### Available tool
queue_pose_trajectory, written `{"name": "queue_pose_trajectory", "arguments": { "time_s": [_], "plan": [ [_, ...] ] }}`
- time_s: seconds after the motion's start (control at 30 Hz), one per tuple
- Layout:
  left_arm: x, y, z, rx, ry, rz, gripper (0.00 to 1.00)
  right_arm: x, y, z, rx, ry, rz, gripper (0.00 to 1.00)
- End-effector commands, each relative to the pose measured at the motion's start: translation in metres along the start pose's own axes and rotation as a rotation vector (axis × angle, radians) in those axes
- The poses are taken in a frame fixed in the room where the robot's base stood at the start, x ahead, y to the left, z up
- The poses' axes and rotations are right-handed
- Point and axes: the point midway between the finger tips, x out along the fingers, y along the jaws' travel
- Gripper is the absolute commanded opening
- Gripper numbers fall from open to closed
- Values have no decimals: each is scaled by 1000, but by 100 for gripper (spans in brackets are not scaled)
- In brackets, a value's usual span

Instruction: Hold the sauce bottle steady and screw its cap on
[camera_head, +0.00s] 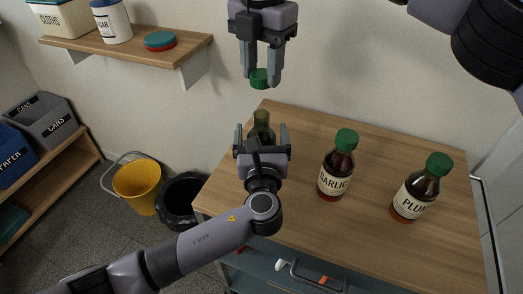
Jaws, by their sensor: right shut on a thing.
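An uncapped dark sauce bottle (262,130) stands near the left back of the wooden table. Its neck and shoulders show; its lower body and label are hidden behind my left gripper. My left gripper (262,137) comes from the lower left with one finger on each side of the bottle. I cannot tell whether the fingers touch it. My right gripper (261,76) points down from the top, shut on a green cap (260,79). The cap is above the open neck and apart from it, with a clear gap between.
On the wooden table (300,230), a green-capped garlic bottle (335,168) and a plum bottle (416,195) stand to the right. A wall shelf (185,44) is at upper left. A yellow bucket (138,187) and black bin (182,196) stand left of the table.

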Motion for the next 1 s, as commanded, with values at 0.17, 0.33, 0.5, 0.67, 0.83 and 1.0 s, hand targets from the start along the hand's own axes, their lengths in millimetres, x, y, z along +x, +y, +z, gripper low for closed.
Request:
{"name": "queue_pose_trajectory", "arguments": {
  "time_s": [0.17,0.33,0.5,0.67,0.83,1.0],
  "plan": [
    [2,0,0,0,1,0,91,0,0,0,0,0,0,13],
    [1,0,0,0,0,0,81,0,0,0,0,0,0,13],
    [1,0,0,1,0,0,25,0,0,0,0,0,0,13],
    [1,0,0,1,0,0,10,2,0,0,0,0,-1,13],
    [1,0,0,1,0,0,10,23,-1,0,-1,2,-4,13],
    [1,0,0,1,0,0,10,47,-1,0,-1,2,-5,13]
  ]
}}
